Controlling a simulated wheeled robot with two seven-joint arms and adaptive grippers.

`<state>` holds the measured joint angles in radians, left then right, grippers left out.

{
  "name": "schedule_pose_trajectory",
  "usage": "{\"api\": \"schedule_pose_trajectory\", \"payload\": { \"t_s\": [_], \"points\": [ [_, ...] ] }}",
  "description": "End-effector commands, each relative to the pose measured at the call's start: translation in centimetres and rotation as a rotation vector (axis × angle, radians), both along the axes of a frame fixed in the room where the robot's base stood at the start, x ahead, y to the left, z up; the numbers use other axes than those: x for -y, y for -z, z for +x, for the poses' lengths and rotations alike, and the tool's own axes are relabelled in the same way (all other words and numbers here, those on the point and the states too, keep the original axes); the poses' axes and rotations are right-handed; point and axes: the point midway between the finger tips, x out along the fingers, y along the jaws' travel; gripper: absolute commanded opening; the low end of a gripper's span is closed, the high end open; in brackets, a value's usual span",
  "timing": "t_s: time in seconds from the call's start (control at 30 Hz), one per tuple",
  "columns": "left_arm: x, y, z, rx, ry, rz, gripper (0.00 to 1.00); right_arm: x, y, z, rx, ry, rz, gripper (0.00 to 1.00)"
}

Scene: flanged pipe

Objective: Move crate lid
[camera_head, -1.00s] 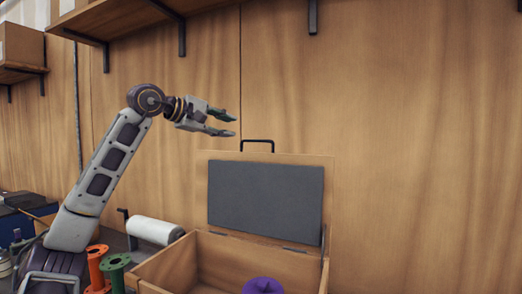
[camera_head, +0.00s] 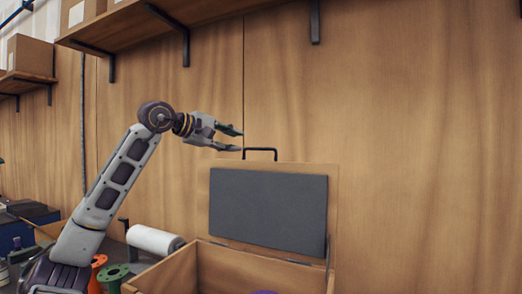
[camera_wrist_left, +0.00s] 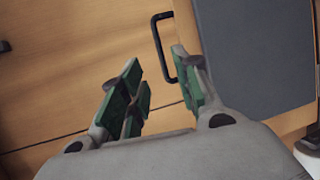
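The wooden crate (camera_head: 180,272) stands at the bottom centre of the head view. Its lid (camera_head: 268,212) is raised upright at the back, with a dark grey panel on its inner face and a black handle (camera_head: 260,150) on its top edge. The lid (camera_wrist_left: 258,50) and handle (camera_wrist_left: 160,48) also show in the left wrist view. My left gripper (camera_head: 241,139) is open and empty, just left of the handle and slightly above it, apparently not touching. Its green-padded fingers (camera_wrist_left: 162,95) show apart in the left wrist view. My right gripper is not in view.
A white roll (camera_head: 153,240), an orange spool (camera_head: 97,270) and a green spool (camera_head: 114,277) stand left of the crate. A wooden shelf (camera_head: 225,14) with black brackets hangs above. The wooden wall is close behind the lid.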

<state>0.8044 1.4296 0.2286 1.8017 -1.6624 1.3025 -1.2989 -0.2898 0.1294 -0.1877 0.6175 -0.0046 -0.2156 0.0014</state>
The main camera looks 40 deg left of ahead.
Motion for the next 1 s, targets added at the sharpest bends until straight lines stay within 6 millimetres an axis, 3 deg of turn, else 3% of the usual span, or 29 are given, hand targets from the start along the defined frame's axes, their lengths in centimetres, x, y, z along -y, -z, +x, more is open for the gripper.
{"api": "schedule_pose_trajectory", "payload": {
  "t_s": [0.53,1.0],
  "points": [
    [0.6,1.0,4.8,0.000,0.003,-0.002,0.32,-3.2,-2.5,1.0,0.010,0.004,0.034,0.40],
    [1.0,2.2,9.2,0.000,0.003,-0.002,0.32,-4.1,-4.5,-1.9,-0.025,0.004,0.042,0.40]
  ]
}}
